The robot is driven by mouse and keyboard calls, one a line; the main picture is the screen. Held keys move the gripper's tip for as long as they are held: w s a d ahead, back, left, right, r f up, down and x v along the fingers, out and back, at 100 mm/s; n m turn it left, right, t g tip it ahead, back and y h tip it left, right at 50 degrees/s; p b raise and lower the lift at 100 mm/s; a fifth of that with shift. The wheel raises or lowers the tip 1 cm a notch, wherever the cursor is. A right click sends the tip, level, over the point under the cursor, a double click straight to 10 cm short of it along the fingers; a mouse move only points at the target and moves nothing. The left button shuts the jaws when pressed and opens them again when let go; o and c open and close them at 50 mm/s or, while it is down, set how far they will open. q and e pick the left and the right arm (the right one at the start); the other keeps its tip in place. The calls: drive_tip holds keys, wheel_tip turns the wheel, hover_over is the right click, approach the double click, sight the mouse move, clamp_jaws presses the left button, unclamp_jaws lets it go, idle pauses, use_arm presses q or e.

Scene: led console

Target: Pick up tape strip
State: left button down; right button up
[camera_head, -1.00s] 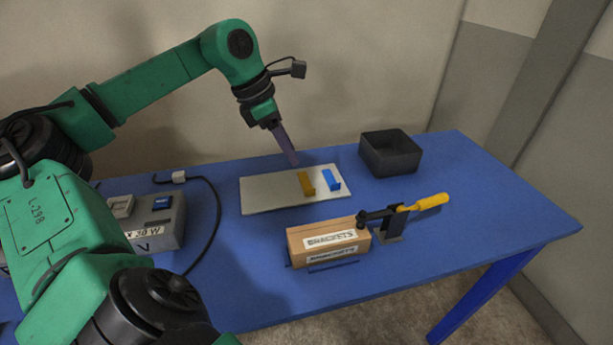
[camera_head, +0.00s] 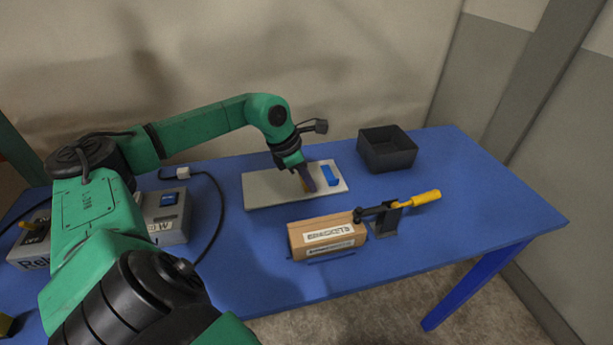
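A pale flat board (camera_head: 266,190) lies on the blue table. A blue strip-like piece (camera_head: 329,176) lies on its right part. An orange-yellow strip-like piece (camera_head: 304,186) is just left of it, mostly hidden by my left gripper (camera_head: 309,186). I cannot tell which of the two is the tape strip. My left gripper points down with its fingertips at the orange piece. Its fingers overlap from this angle, so opening and contact cannot be made out. My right gripper is out of view.
A dark open bin (camera_head: 388,150) stands behind and right of the board. A cardboard box (camera_head: 326,238) and a black clamp with a yellow handle (camera_head: 413,201) are in front. A grey console (camera_head: 165,217) with a cable stands at left. The table's right end is clear.

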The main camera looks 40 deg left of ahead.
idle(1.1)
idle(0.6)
use_arm(q)
wheel_tip(320, 180, up, 6)
drive_tip(key=shift+w+f, duration=0.1)
drive_tip(key=shift+w, duration=0.05)
wheel_tip(320, 180, up, 18)
drive_tip(key=p, duration=0.8)
drive_tip(key=shift+p, duration=0.4)
